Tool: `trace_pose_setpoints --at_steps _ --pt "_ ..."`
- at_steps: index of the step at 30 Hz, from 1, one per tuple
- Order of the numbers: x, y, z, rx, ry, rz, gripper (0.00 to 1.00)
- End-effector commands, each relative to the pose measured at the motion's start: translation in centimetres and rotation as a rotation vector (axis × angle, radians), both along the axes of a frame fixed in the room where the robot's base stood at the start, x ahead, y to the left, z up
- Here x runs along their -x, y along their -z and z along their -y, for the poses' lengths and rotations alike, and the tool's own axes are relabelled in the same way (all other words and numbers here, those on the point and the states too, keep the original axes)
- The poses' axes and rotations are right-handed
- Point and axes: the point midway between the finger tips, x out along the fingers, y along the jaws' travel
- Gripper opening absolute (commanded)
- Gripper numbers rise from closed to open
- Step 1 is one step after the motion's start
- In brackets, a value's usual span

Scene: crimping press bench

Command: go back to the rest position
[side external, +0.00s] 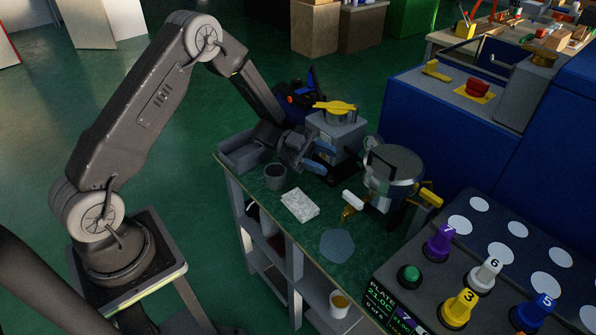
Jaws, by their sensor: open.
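My gripper (321,157) is over the far part of the green-topped bench (262,218), with its two blue-tipped fingers spread apart and pointing right. Nothing shows between the fingers. A grey box with a yellow handle on top (334,131) stands just behind the fingers; I cannot tell whether they touch it. A round metal device (393,170) with yellow parts stands to the right of the gripper. My arm reaches down to the bench from its pedestal on the left.
A grey cup (275,177), a grey tray (243,155) and a white speckled block (300,205) are on the bench near the gripper. A dark panel (405,285) with several numbered coloured knobs is at the lower right. Blue cabinets (440,130) stand behind.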

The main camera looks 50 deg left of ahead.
Motion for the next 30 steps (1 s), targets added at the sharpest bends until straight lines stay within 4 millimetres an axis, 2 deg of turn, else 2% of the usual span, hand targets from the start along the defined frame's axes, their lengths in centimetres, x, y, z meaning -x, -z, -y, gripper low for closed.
trace_pose_setpoints --at_steps 6,12,17,20,23,26,30 --pt "0.2 -1.7 1.3 -0.156 -0.222 0.261 0.41" --pt "-3.3 -7.1 0.0 -0.356 -0.520 0.202 0.41" --pt "-3.5 -12.0 -2.2 -0.465 -0.819 0.074 0.41" --pt "-1.9 -14.7 -3.7 -0.493 -0.995 -0.042 0.41" --pt "0.8 -16.7 -4.8 -0.495 -1.150 -0.185 0.41" --pt "4.4 -18.0 -5.5 -0.474 -1.277 -0.354 0.41" --pt "10.7 -18.8 -5.3 -0.422 -1.391 -0.622 0.41"
